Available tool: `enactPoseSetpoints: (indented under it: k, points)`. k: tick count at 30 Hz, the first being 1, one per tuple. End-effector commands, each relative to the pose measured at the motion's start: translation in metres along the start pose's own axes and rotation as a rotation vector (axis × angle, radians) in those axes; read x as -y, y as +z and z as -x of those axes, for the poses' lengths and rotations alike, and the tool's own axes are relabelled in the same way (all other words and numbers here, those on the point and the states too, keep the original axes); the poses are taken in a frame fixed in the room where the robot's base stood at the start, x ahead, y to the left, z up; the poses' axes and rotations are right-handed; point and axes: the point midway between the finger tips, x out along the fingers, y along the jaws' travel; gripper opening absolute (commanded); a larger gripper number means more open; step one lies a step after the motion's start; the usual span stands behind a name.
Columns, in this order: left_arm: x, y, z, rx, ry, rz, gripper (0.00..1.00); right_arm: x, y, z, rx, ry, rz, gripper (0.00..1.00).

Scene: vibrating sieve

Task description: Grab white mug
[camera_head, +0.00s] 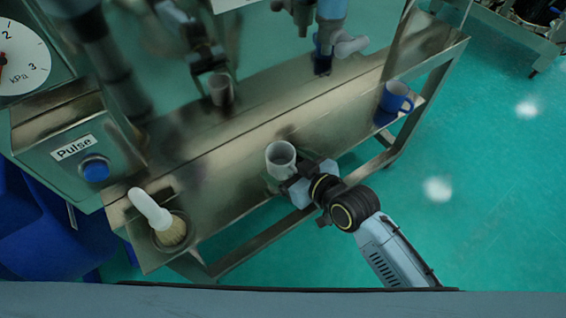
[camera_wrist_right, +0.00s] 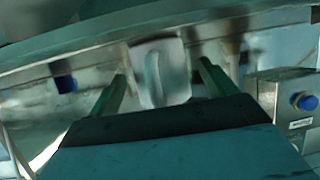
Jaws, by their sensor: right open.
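The white mug (camera_head: 279,162) stands upright on the metal bench near its front edge. Its handle is on the side towards my right gripper (camera_head: 296,181), which comes in from the lower right. In the right wrist view the mug (camera_wrist_right: 161,70) shows with its handle facing the camera, between the two fingers of the open right gripper (camera_wrist_right: 161,82). I cannot tell how far the fingers reach along the mug's sides, but a gap shows on both sides. My left gripper is not in view.
A blue mug (camera_head: 395,97) stands at the bench's right end. The Pulse box (camera_head: 75,155) with a blue button is on the left. The bench between the white and blue mugs is clear.

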Motion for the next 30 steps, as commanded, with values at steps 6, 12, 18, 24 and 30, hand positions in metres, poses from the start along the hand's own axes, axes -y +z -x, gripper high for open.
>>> enactPoseSetpoints:
  k: [6, 12, 18, 24, 30]
  points:
    - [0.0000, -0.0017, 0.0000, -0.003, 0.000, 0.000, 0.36, 0.0002, 0.0004, -0.0089, 0.001, 0.000, 0.000, 0.84]
    - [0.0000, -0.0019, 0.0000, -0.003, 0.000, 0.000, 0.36, 0.0002, 0.0005, -0.0085, 0.001, 0.000, 0.000, 0.76]
    - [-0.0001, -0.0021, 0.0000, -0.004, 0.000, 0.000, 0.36, 0.0002, 0.0006, -0.0083, 0.001, 0.000, 0.000, 0.50]
    - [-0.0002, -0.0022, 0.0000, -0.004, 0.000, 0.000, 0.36, 0.0001, 0.0004, -0.0082, 0.000, 0.000, 0.000, 0.35]
    - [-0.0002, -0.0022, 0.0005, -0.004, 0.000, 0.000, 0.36, 0.0001, -0.0043, -0.0066, -0.002, 0.000, 0.001, 0.35]
